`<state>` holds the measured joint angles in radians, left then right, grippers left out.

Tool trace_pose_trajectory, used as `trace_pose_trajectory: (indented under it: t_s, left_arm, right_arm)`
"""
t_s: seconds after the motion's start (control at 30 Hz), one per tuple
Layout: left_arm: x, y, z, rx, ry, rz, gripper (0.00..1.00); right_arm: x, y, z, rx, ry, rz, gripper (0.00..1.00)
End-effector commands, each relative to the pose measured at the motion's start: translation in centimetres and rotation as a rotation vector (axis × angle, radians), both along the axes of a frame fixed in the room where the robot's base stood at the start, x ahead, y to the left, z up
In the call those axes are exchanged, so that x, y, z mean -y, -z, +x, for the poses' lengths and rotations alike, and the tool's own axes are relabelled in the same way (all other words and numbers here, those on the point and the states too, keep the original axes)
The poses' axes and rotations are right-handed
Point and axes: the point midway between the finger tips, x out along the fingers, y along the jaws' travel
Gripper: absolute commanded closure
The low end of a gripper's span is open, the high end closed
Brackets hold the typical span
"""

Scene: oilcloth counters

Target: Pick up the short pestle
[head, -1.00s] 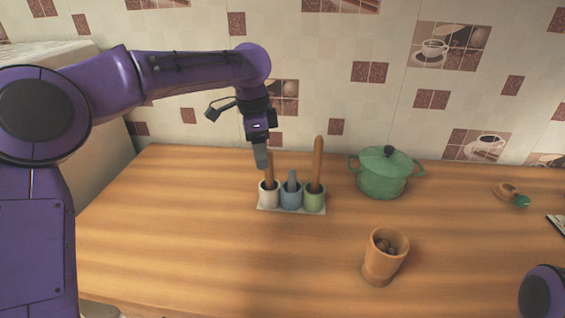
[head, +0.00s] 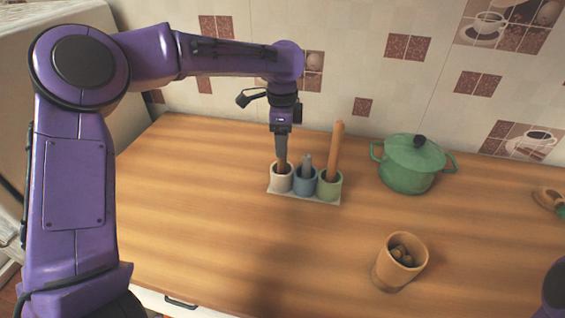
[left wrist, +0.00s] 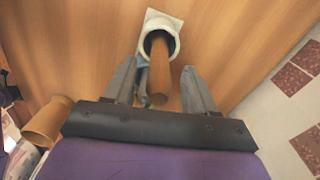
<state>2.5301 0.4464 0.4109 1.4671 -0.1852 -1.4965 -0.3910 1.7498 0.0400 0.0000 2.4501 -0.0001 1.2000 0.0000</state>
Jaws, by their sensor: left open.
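Three cups stand in a row on a pale base (head: 300,196). The white cup (head: 281,182) holds a brown wooden pestle (head: 282,168), also in the left wrist view (left wrist: 160,75). The blue cup (head: 304,184) holds a grey pestle (head: 307,163) that sticks out only a little. The green cup (head: 329,189) holds a tall wooden pestle (head: 336,145). My left gripper (head: 282,157) points down over the white cup. In the left wrist view its open fingers (left wrist: 158,72) stand either side of the wooden pestle, with no visible grip on it. My right gripper is out of view.
A green lidded pot (head: 410,168) stands right of the cups. A wooden cup with small round things in it (head: 399,262) stands nearer, at the right. The tiled wall is behind. The counter's left and front parts are clear.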

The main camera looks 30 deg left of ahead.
Motion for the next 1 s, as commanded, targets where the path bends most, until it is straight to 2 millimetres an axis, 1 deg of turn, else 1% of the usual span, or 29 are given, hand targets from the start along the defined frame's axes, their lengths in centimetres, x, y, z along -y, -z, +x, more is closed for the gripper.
trace_pose_trajectory:
  t_s: [0.03,0.13,0.37,0.47,0.5,0.53,0.57,0.8,0.87,0.97,1.0]
  left_arm:
    - [0.0,0.8,-0.1,-0.003,0.0,-0.001,0.44]
    - [0.0,1.9,-0.1,-0.001,0.0,0.0,0.44]
    - [0.0,2.2,0.0,0.002,0.0,0.0,0.44]
    - [0.0,2.2,0.0,0.002,0.0,0.001,0.73]
    - [0.0,2.2,0.0,0.002,0.0,0.001,0.86]
    - [0.0,2.2,0.0,0.002,0.0,0.001,0.96]
    - [0.0,2.2,0.0,0.002,0.0,0.001,1.0]
    - [0.0,2.1,0.0,0.002,0.0,0.001,1.0]
    - [0.0,1.8,0.0,0.003,0.0,0.001,1.0]
    - [0.0,0.1,0.1,0.007,0.0,0.002,1.0]
    - [0.0,-0.8,0.1,0.008,0.0,0.002,1.0]
  right_arm:
    - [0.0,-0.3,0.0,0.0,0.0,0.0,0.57]
    - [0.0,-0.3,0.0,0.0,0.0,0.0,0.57]
    - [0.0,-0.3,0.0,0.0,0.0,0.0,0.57]
    - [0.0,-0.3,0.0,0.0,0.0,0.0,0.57]
    - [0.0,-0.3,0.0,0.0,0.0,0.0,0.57]
    - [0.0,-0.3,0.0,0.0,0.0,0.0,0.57]
    - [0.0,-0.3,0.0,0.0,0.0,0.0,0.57]
    - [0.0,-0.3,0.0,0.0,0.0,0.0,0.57]
    - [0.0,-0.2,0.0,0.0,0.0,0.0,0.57]
    - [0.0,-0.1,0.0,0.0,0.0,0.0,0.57]
    - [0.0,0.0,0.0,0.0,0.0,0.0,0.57]
